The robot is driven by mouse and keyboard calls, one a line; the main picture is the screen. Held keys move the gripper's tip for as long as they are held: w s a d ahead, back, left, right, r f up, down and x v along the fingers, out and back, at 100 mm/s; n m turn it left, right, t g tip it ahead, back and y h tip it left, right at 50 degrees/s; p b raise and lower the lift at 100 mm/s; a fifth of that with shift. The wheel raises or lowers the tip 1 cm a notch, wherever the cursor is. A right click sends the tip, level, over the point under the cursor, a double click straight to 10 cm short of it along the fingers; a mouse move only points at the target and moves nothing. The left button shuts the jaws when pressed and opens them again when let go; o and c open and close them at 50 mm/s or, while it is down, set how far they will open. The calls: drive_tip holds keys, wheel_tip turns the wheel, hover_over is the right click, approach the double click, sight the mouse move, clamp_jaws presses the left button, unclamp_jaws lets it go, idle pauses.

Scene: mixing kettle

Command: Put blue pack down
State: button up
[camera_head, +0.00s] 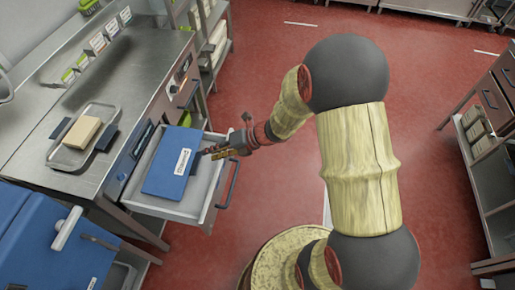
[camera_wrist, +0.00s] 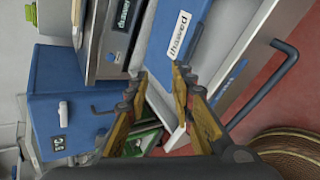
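The blue pack (camera_head: 168,163) lies flat in the open drawer (camera_head: 203,204), with a white label on top. My gripper (camera_head: 215,153) is at that right side, low over the drawer. In the wrist view my gripper's two yellowish fingers (camera_wrist: 158,84) stand apart with a gap between them. Whether a fingertip touches the tab is hard to tell.
A metal tray (camera_head: 70,158) with a tan pack (camera_head: 82,132) stands on the steel counter (camera_head: 38,102) to the left. A blue chest (camera_head: 50,250) with a white handle is at the lower left. The drawer's handle (camera_head: 229,186) juts out right. Red floor lies open beyond it.

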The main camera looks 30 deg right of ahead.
drive_tip(key=s+a+r+n+g+h, duration=0.1)
drive_tip(key=s+r+n+g+h, duration=0.1)
drive_tip(key=s+r+n, duration=0.7)
drive_tip(key=s+r+n+g+h, duration=0.1)
drive_tip(key=s+r+n, duration=0.3)
drive_tip(key=r+n, duration=0.55)
drive_tip(key=s+d+r+n+t+h, duration=0.1)
drive_tip(key=s+d+r+n+h, duration=0.2)
drive_tip(key=n, duration=0.7)
drive_tip(key=s+d+r+n+t+h, duration=0.1)
drive_tip(key=s+d+r+n+h, duration=0.2)
drive_tip(key=s+d+n, duration=0.3)
drive_tip(key=n, duration=0.3)
drive_tip(key=shift+s+d+r+n+t, duration=0.25)
drive_tip(key=shift+d+n+t, duration=0.1)
drive_tip(key=shift+d+t, duration=0.05)
drive_tip(key=shift+c, duration=0.6)
